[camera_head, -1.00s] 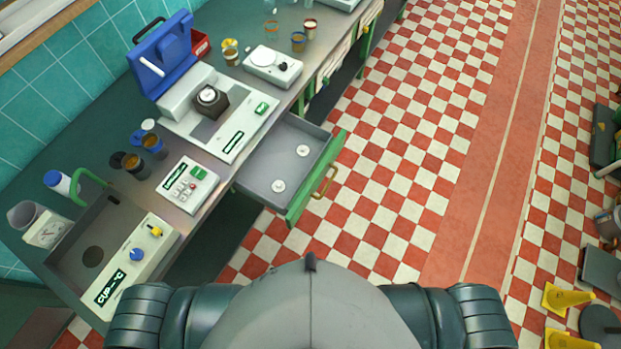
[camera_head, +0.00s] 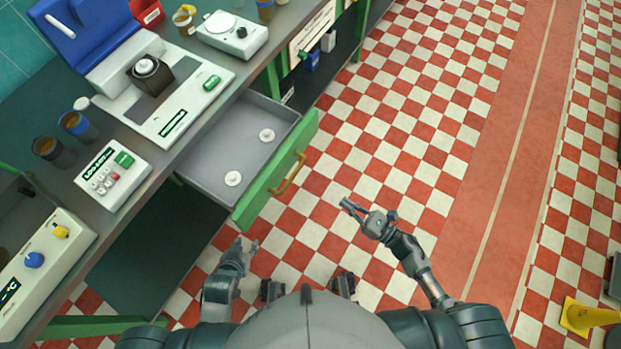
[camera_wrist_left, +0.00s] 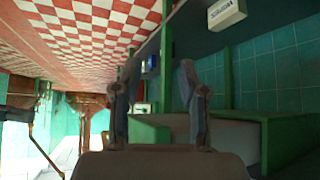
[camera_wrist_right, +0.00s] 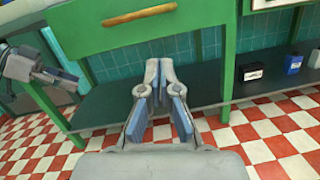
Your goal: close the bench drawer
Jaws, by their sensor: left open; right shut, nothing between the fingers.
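The bench drawer (camera_head: 236,146) stands open, pulled out from the bench toward the aisle. Its green front (camera_head: 275,172) has a brass handle (camera_head: 288,174). Two small white round pieces lie inside it. My left gripper (camera_head: 245,248) is open and empty, below and just in front of the near end of the drawer. My right gripper (camera_head: 352,207) is shut and empty, out over the floor to the right of the handle. The right wrist view shows the green front (camera_wrist_right: 150,22) and handle (camera_wrist_right: 138,14) above its fingers (camera_wrist_right: 160,68). The left wrist view shows its fingers (camera_wrist_left: 160,80) apart.
The bench top holds a balance-like machine (camera_head: 150,85), a keypad box (camera_head: 112,175), a white scale (camera_head: 232,33) and several jars. A lower shelf (camera_head: 150,250) runs under the bench. Checkered floor is clear to the right; a yellow cone (camera_head: 590,316) stands far right.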

